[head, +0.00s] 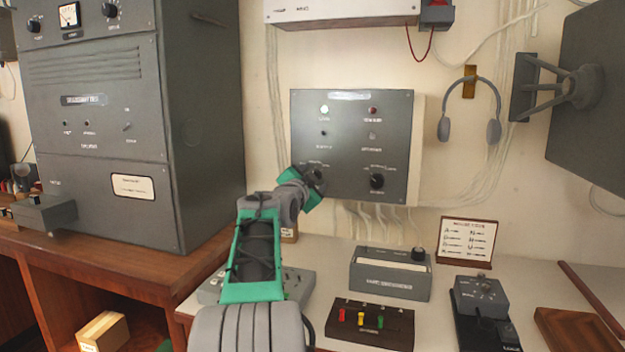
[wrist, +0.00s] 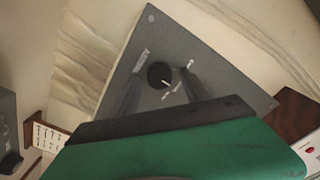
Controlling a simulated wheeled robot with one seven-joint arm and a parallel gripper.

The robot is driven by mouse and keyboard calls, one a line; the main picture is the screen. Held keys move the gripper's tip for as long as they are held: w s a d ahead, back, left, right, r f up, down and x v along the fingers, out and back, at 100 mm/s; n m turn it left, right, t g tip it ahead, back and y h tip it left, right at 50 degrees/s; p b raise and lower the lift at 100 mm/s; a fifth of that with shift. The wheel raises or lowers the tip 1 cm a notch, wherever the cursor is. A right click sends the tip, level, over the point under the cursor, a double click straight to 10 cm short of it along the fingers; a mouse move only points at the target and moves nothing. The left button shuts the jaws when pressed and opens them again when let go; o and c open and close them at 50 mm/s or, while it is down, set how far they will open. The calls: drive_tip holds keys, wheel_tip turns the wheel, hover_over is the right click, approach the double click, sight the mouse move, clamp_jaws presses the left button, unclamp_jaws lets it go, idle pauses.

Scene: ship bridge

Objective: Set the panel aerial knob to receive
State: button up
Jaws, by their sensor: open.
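A grey wall panel (head: 350,135) carries two black rotary knobs low down, with lamps and switches above. My gripper (head: 313,176) is at the lower-left knob and largely hides it in the head view. In the wrist view this black knob (wrist: 159,75) sits between the two dark fingers of my gripper (wrist: 160,92), which are apart with gaps beside the knob. A white pointer line on the knob points to the lower right of that view, among white markings. The lower-right knob (head: 377,181) is clear. The labels are too small to read, so I cannot tell which is the aerial knob.
Cables run below the panel. A grey box (head: 390,272), a board with coloured switches (head: 371,323) and a signal card (head: 466,241) stand on the desk. A tall grey cabinet (head: 205,130) is left, and headphones (head: 469,115) hang right.

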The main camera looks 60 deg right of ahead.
drive_tip(key=s+a, duration=0.1)
drive_tip(key=a, duration=0.6)
drive_tip(key=shift+a+b, duration=0.4)
drive_tip(key=shift+b, duration=0.05)
drive_tip(key=w+a+f+n+t+y+p, duration=0.25)
drive_tip(key=w+a+n+p, duration=0.2)
drive_tip(key=a, duration=0.55)
drive_tip(key=w+a+f+n+t+y+p, duration=0.1)
drive_tip(key=w+a+f+n+y+p, duration=0.25)
drive_tip(key=w+a, duration=0.4)
drive_tip(key=w+a+f+n+t+y+p, duration=0.25)
drive_tip(key=w+a+n+y, duration=0.2)
drive_tip(key=a, duration=0.75)
drive_tip(key=s+a+f+n+g+y+p, duration=0.2)
drive_tip(key=s+a+n, duration=0.2)
drive_tip(key=a, duration=0.5)
drive_tip(key=s+a+f+n+g+y+p, duration=0.1)
drive_tip(key=s+a+f+n+y+p, duration=0.2)
drive_tip(key=a, duration=0.7)
drive_tip(key=s+a+f+n+g+y+p, duration=0.2)
drive_tip(key=s+a+n, duration=0.4)
drive_tip(key=a, duration=0.4)
drive_tip(key=shift+s+f+g+p, duration=0.3)
drive_tip(key=shift+s+f+p, duration=0.4)
drive_tip(key=shift+s+p, duration=0.05)
